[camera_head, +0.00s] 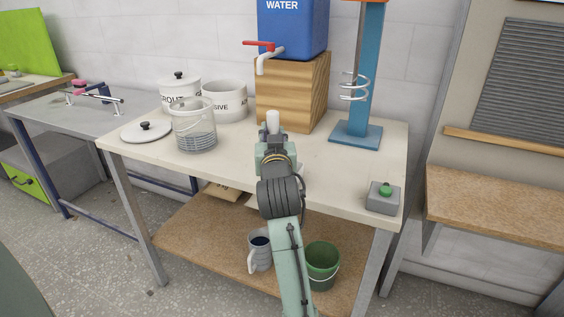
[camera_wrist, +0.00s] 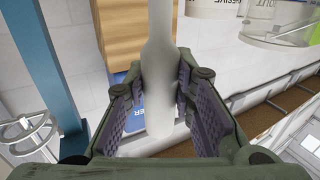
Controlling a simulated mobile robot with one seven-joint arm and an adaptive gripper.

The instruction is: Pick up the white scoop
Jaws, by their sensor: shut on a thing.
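The white scoop (camera_head: 272,122) shows in the head view as a short pale piece sticking up beyond my gripper (camera_head: 272,145), in front of the wooden block. In the wrist view a long, smooth white part of the scoop (camera_wrist: 160,60) runs down from the top edge between the two padded fingers of my gripper (camera_wrist: 160,88). My gripper is shut on this part. The scoop's far end is cut off by the top of the wrist view. My arm hides the table below it, so I cannot tell whether the scoop touches anything there.
A blue water container (camera_head: 293,28) with a red-handled tap stands on the wooden block (camera_head: 300,90). A blue stand (camera_head: 355,132) and green-button box (camera_head: 383,198) are right.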

